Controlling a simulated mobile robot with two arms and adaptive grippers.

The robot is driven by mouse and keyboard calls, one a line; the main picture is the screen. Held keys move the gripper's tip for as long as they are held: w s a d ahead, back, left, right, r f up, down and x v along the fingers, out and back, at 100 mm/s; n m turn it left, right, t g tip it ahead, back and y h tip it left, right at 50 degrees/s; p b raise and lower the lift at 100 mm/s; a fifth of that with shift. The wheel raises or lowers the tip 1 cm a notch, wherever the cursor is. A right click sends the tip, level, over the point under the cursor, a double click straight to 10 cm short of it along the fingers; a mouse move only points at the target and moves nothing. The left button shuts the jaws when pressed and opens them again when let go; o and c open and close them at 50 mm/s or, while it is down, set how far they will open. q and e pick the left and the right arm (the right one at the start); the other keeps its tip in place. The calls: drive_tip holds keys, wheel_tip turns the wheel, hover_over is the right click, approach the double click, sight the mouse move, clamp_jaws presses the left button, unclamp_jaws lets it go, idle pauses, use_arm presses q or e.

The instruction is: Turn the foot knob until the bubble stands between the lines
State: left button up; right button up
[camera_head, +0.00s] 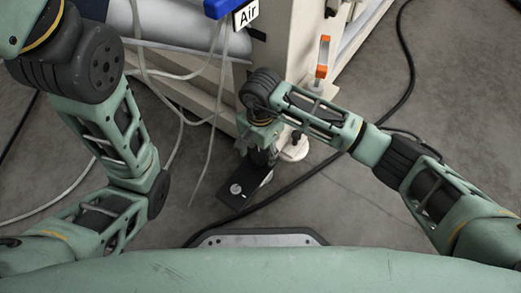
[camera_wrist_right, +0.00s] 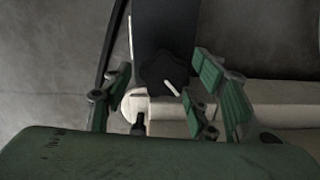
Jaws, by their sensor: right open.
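A black lobed knob (camera_wrist_right: 158,70) with a short white mark shows in the right wrist view, in front of a dark plate (camera_wrist_right: 165,22). My right gripper (camera_wrist_right: 163,86) is open, with its green fingers on either side of the knob; I cannot tell whether they touch it. In the head view my right gripper (camera_head: 262,155) points down at the foot of the cream machine frame (camera_head: 270,45), and hides the knob. The black plate (camera_head: 229,203) there carries a small pale round part (camera_head: 236,188). No bubble or lines can be made out. My left gripper is outside the view.
A white round foot (camera_head: 294,150) stands on the floor right of my right gripper. A black cable (camera_head: 325,165) runs across the floor, and pale hoses (camera_head: 190,115) hang at the left. An orange-handled part (camera_head: 322,58) is on the frame. Grey floor (camera_head: 350,210) is open at the right.

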drive_tip(key=shift+c, duration=0.5)
drive_tip(key=c, duration=1)
drive_tip(key=m+p, duration=0.3)
drive_tip(key=shift+r, duration=0.25)
drive_tip(key=shift+s+f+m+p, duration=0.15)
drive_tip(key=shift+m+p, duration=0.5)
drive_tip(key=shift+m, duration=0.15)
drive_tip(key=shift+f, duration=0.15)
drive_tip(key=o, duration=1.1)
